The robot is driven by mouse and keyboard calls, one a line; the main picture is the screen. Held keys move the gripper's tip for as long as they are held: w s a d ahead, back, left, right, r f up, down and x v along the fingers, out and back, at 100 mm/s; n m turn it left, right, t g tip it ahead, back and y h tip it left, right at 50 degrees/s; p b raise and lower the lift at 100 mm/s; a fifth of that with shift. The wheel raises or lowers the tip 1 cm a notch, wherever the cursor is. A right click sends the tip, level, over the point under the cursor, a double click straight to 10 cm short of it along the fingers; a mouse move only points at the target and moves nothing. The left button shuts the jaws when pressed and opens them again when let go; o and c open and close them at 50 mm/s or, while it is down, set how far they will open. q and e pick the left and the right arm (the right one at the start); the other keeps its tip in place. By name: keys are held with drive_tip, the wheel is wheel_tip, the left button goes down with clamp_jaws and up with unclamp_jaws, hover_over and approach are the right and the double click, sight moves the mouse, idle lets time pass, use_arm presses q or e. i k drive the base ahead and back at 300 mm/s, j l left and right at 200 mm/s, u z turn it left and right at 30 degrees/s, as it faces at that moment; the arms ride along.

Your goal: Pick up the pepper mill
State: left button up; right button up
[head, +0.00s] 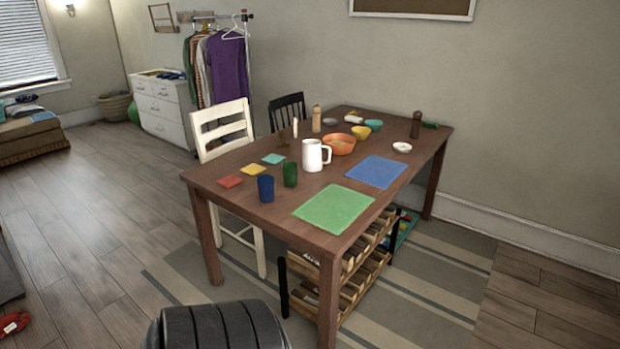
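A dark brown mill (416,124) stands upright near the far right end of the brown wooden table (254,213). A lighter, tan mill-shaped thing (316,119) stands upright near the table's back left edge. The dark one looks like a pepper mill, but I cannot tell for sure which of the two is the pepper mill. Neither of my grippers is in view, and nothing touches either mill.
An orange bowl (339,144), white pitcher (312,155), cups and mats occupy the table. Chairs (222,128) stand behind it; a wooden rack (357,281) stands below. Floor at left is mostly clear.

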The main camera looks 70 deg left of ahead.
sight(415, 130)
drive_tip(key=u, duration=1.8)
